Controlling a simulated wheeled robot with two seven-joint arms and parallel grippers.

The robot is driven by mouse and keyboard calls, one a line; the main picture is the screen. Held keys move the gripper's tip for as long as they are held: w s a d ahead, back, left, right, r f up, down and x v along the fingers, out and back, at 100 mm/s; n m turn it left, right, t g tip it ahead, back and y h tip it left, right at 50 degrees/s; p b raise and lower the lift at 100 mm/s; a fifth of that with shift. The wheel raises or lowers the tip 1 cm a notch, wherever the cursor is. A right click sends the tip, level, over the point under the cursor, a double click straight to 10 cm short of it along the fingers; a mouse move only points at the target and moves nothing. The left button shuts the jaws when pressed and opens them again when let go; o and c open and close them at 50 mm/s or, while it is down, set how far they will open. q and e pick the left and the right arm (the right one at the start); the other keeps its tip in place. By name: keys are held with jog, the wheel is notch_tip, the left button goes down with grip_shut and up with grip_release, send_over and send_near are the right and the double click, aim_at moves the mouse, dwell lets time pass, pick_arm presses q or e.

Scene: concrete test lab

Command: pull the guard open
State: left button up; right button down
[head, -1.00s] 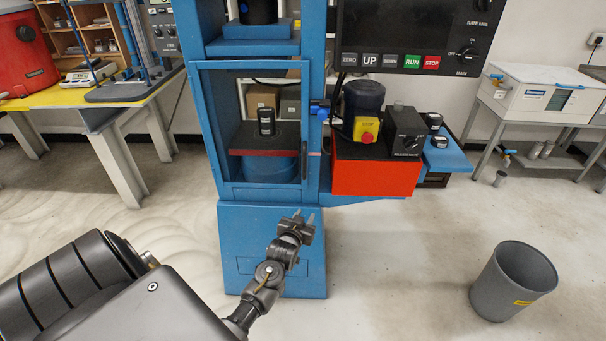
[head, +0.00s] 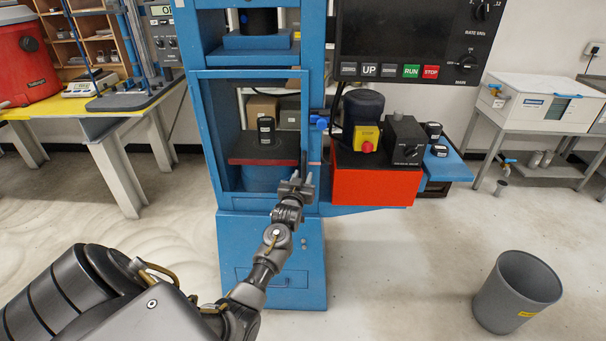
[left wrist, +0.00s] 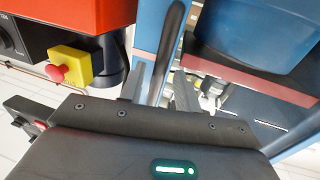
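The guard (head: 250,74) is a blue-framed door with a see-through middle on the front of the blue press. It looks shut. A dark upright handle (head: 304,158) is on its right side. The handle shows in the left wrist view as a dark bar (left wrist: 170,45) running down between the fingers. My left gripper (head: 296,182) is at the handle's lower end, by the guard's lower right corner. Its two fingers (left wrist: 160,92) are apart, one on each side of the bar. I cannot tell whether they touch it. My right gripper is out of view.
Behind the guard a black cylinder (head: 266,130) stands on a dark red-edged plate (head: 262,161). A red box (head: 375,185) with a yellow stop button (head: 366,139) is close on the right. A grey bin (head: 516,292) stands on open floor at the right.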

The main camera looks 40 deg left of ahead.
pick_arm(q)
jog(key=shift+x, duration=1.05)
grip_shut()
